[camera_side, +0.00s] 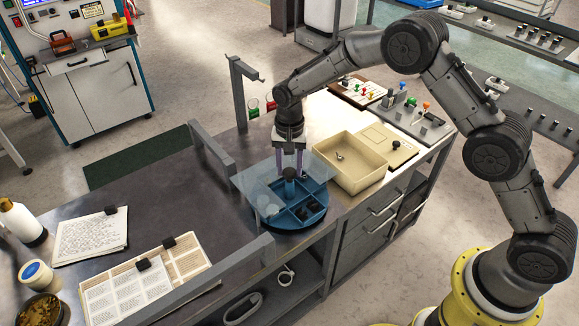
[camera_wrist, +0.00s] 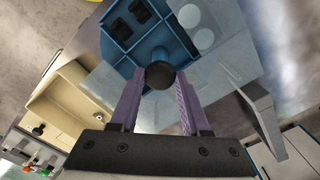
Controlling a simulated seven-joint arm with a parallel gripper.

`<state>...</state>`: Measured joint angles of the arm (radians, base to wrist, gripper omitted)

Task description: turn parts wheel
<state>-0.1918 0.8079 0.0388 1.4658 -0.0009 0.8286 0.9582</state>
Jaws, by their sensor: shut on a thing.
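The parts wheel (camera_side: 305,216) is a round blue tray with divided compartments on the bench. Dark parts sit in some of its compartments, and pale round parts show in another. A clear panel (camera_side: 258,182) covers part of the wheel. A blue post with a dark round knob (camera_wrist: 159,75) rises from the wheel's middle. My gripper (camera_side: 289,172) points down over the wheel's centre, its purple fingers on either side of the post. In the wrist view the fingers are shut on the knob, which shows between their tips. The wheel also shows in the wrist view (camera_wrist: 150,40).
A beige bin (camera_side: 350,165) with a small part inside stands right of the wheel. Grey rails (camera_side: 213,148) stand at the bench's left and front. A post with red and green items (camera_side: 240,95) stands behind. Papers (camera_side: 145,280) lie at the front left.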

